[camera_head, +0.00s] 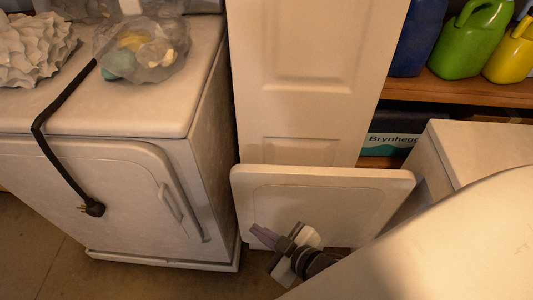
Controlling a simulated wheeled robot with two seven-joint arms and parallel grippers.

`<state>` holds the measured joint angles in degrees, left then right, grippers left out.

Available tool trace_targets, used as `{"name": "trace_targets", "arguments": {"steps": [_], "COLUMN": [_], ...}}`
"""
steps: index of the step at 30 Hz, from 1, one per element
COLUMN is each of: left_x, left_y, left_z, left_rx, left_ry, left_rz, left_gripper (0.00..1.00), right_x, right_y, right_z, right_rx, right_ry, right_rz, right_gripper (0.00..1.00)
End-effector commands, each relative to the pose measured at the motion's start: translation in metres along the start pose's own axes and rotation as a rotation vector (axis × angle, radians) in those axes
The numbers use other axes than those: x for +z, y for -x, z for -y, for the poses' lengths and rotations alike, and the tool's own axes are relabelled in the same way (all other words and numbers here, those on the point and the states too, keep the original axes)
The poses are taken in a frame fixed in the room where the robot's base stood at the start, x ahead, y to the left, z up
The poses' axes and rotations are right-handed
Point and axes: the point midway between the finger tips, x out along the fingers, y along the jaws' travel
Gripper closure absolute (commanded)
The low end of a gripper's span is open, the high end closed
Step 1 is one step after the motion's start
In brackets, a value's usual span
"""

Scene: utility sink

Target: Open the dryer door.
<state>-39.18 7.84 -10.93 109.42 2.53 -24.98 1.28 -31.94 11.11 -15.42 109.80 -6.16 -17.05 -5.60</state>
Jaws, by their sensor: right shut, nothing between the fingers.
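A white door panel (350,205) with rounded top corners stands out from the white appliance at the right (475,150), and it looks like the dryer door swung open. How it joins the appliance is hidden. My right gripper (258,233) is in front of the lower left part of this panel, its fingers pointing left. It is shut and empty. I cannot tell whether it touches the panel. Another white appliance (120,115) stands at the left. Its front door (110,190) is closed and has a vertical handle (170,203). My left gripper is not in view.
A black cord with a plug (68,165) hangs over the left appliance's front. A clear bag (142,50) and a crumpled pale item (35,48) lie on its top. Behind are a panelled door (312,60) and a wooden shelf (470,92) with jugs. Bare floor shows at lower left.

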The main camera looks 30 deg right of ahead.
Motion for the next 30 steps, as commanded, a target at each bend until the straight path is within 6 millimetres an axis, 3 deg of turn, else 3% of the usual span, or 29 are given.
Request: {"name": "trace_targets", "arguments": {"steps": [1,3,6,9,12,14,16,17,20,23,24,27,30], "left_x": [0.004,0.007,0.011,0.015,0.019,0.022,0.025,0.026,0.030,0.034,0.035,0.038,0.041], "left_y": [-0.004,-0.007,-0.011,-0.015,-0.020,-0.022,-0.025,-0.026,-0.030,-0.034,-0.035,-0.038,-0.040], "left_z": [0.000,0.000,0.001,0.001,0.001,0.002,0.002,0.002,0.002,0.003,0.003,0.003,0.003], "left_rx": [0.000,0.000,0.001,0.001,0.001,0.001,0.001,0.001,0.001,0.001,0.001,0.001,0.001], "left_ry": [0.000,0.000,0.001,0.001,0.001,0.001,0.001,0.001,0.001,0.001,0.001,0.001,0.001], "left_rz": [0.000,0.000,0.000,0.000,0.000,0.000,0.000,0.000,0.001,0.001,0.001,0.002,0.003], "left_gripper": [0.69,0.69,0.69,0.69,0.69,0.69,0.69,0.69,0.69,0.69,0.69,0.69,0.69], "right_x": [-0.051,-0.128,-0.225,-0.282,-0.294,-0.282,-0.254,-0.239,-0.187,-0.145,-0.134,-0.121,-0.121], "right_y": [-0.018,-0.027,-0.014,0.015,0.043,0.052,0.054,0.052,0.033,0.009,0.002,-0.006,-0.002], "right_z": [-0.008,-0.008,0.016,0.058,0.100,0.118,0.126,0.124,0.091,0.022,-0.011,-0.096,-0.163], "right_rx": [0.018,0.057,0.145,0.255,0.377,0.444,0.502,-0.469,-0.314,-0.121,-0.040,0.153,0.308], "right_ry": [0.191,0.501,0.982,1.459,1.934,2.216,2.541,-2.431,-2.012,-1.634,-1.502,-1.231,-1.045], "right_rz": [-0.150,-0.377,-0.717,-1.045,-1.360,-1.545,-1.756,1.675,1.381,1.134,1.054,0.897,0.801], "right_gripper": [1.00,1.00,1.00,1.00,1.00,1.00,1.00,1.00,1.00,1.00,1.00,1.00,1.00]}}
